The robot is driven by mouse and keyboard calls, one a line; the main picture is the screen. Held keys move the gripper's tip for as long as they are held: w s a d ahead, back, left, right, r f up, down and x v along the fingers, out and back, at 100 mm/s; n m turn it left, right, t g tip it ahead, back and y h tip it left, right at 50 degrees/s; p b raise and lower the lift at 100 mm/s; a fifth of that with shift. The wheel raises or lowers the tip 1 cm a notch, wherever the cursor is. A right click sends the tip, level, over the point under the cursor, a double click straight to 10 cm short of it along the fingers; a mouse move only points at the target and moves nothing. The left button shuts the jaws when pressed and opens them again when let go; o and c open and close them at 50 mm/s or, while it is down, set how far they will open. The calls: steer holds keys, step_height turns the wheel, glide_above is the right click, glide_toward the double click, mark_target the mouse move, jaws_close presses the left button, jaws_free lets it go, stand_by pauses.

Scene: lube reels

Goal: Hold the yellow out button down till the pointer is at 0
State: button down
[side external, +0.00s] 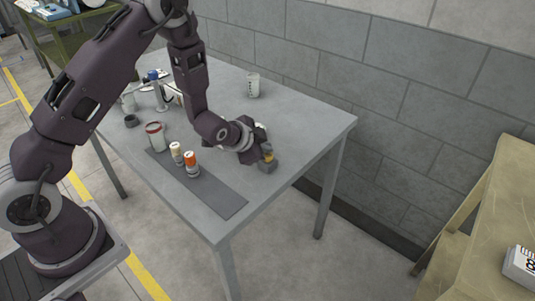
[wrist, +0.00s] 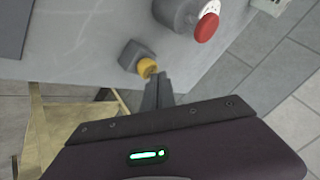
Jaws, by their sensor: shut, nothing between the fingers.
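The yellow button (wrist: 147,67) sits on a small grey box (wrist: 130,55) on the table; in the side view the yellow button (side external: 268,158) and its grey box (side external: 267,167) are near the table's right end. My gripper (wrist: 158,77) is shut and empty, its fingertips right at the yellow button's edge. I cannot tell whether they touch or press it. In the side view my gripper's fingers are mostly hidden. A white dial (wrist: 212,7) with red marks shows only in part at the top of the wrist view. Its pointer cannot be read.
A jar (side external: 155,134) and a white cup (side external: 253,85) stand farther off.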

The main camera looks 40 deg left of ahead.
steer(key=shift+f, duration=0.4)
stand_by(1.7)
stand_by(1.1)
steer(key=shift+r, duration=0.9)
steer(key=shift+r, duration=2.55)
steer(key=shift+r, duration=0.1)
